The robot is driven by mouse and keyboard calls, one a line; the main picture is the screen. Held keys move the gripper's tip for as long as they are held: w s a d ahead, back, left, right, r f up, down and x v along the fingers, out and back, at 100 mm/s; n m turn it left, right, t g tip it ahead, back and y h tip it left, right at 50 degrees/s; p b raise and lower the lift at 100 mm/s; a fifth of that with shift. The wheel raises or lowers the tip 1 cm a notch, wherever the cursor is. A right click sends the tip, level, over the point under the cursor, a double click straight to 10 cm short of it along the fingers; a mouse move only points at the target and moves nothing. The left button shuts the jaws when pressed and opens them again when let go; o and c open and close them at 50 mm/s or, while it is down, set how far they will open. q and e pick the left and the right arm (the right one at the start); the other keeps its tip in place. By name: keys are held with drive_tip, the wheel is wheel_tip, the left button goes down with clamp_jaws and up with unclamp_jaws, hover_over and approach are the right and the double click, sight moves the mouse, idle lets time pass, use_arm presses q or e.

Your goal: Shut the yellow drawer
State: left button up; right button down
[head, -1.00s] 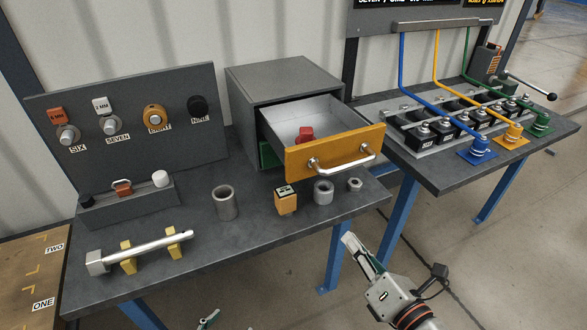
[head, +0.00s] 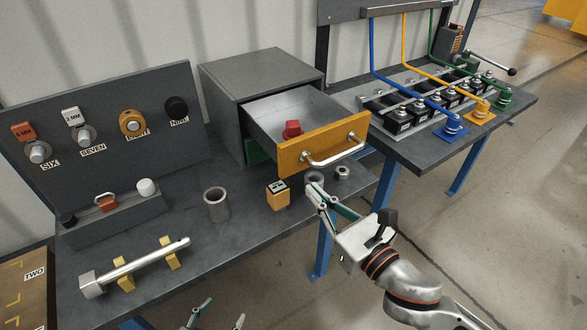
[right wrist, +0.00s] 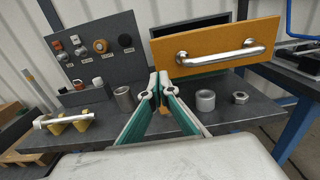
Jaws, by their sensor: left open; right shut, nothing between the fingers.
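The yellow drawer (head: 322,146) stands pulled out of a grey cabinet (head: 262,75), with a silver bar handle (head: 334,153) on its front. A red object (head: 292,129) lies inside it. In the right wrist view the yellow front (right wrist: 222,48) and handle (right wrist: 222,52) are ahead, above and right of my fingers. My right gripper (head: 316,192) is shut and empty, just below and in front of the drawer front; its fingers (right wrist: 158,84) show in the right wrist view. My left gripper (head: 218,318) is open at the bottom edge of the head view, partly cut off.
A grey cup (head: 216,205), an orange block (head: 278,195), a ring (head: 314,180) and a nut (head: 342,173) stand on the bench below the drawer. A silver bar (head: 140,264) lies on yellow rests. A second bench with blue, yellow and green rods stands right.

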sight(286, 163)
use_arm(q)
drive_tip(key=shift+r, duration=0.2)
use_arm(e)
drive_tip(key=x, duration=0.9)
